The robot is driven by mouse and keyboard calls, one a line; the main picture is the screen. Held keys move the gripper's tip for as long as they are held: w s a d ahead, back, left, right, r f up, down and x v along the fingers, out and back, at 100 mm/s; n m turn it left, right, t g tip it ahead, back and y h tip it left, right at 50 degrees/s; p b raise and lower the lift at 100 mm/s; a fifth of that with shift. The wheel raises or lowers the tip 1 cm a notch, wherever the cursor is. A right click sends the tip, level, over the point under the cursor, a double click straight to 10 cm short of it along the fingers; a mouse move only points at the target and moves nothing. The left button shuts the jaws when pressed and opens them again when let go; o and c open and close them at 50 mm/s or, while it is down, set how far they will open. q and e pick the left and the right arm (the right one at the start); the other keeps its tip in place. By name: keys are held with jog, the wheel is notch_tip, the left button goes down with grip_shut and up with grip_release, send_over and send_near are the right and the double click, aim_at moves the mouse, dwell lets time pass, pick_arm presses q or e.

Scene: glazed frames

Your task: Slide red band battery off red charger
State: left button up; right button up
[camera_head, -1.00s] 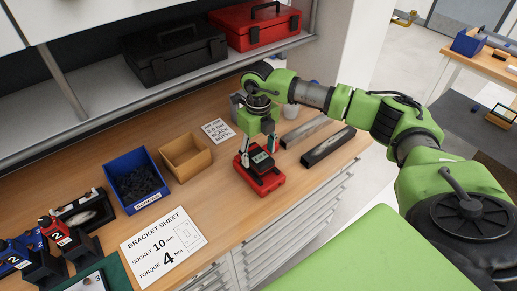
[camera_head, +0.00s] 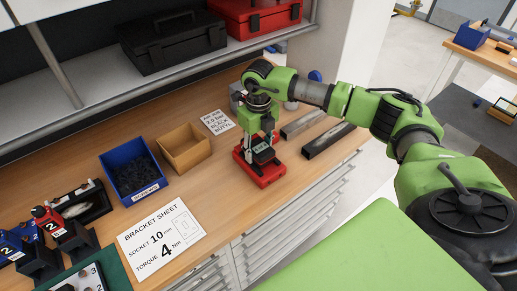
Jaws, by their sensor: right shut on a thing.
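The red charger (camera_head: 259,173) stands on the wooden workbench, near the front edge. A dark battery (camera_head: 264,154) sits upon it; its red band cannot be made out at this size. My right gripper (camera_head: 262,145) points down from above, with one finger on each side of the battery, and is shut on it. The fingers and the arm above hide part of the battery's top and back. I cannot tell whether the battery is fully seated on the charger. My left gripper is not in view.
A blue bin (camera_head: 158,186) of dark parts and a tan open box (camera_head: 202,154) stand left of the charger. Long dark bars (camera_head: 329,141) lie to its right. The bracket sheet (camera_head: 160,238) lies in front. A shelf with black (camera_head: 172,45) and red (camera_head: 250,20) toolboxes overhangs behind.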

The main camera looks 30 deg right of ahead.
aim_at(267, 153)
jog(key=shift+s+f, duration=0.1)
jog(key=shift+s, duration=0.1)
jog(key=shift+s, duration=0.4)
jog(key=shift+s+d+p, duration=0.15)
jog(key=shift+s+p, duration=0.35)
jog(key=shift+s, duration=1)
jog(key=shift+w+r+p, duration=0.15)
jog(key=shift+r+p, duration=0.3)
jog(key=shift+r, duration=0.3)
jog(key=shift+r+p, duration=1.6)
jog(key=shift+r, duration=1.25)
